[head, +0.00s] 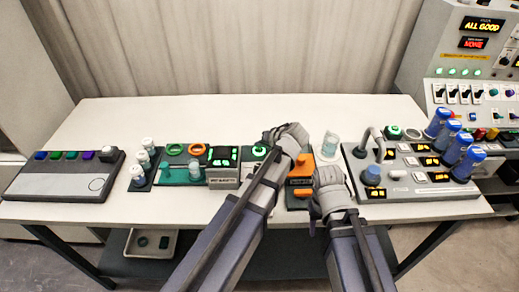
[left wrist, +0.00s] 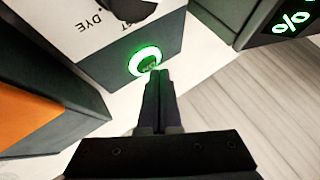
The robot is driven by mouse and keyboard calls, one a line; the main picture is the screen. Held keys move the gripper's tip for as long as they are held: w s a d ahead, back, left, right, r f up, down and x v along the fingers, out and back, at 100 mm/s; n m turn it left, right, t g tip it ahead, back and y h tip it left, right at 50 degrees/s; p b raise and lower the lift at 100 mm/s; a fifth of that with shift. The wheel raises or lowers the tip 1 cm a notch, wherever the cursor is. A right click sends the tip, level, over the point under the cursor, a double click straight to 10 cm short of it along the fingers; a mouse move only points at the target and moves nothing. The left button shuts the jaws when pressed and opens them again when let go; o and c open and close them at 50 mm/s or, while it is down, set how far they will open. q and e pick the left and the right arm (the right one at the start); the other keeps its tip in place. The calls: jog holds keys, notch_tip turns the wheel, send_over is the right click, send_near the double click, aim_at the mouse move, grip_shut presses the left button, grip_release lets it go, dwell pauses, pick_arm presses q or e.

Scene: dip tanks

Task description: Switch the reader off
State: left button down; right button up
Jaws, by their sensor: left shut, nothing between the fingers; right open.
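In the left wrist view, a ring button (left wrist: 145,61) glows green on the dark side of a box (left wrist: 118,33) marked "DYE". A glowing green ring (head: 259,151) also shows in the head view, partly beside my left arm. My left gripper (left wrist: 157,72) is shut and empty, its tips at the lower edge of the button; I cannot tell whether they touch it. In the head view my left gripper (head: 294,131) hides much of that box. A unit with a green-lit display (head: 222,155) stands to its left. My right gripper (head: 328,177) is in front of the table's middle; its fingers are hard to make out.
An orange-and-dark block (head: 300,181) stands between my arms. A grey button panel (head: 66,181) lies at the left. The table's back strip (head: 215,112) is clear.

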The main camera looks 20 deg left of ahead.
aim_at(260, 151)
pick_arm(q)
jog(key=shift+f+b, duration=0.45)
jog(key=shift+b, duration=0.05)
jog(key=shift+r, duration=0.1)
dwell(0.3)
jog(key=shift+r+p, duration=0.35)
jog(key=shift+p, duration=0.15)
notch_tip(260, 151, up, 6)
jog(key=p, duration=0.6)
jog(key=shift+r, duration=0.1)
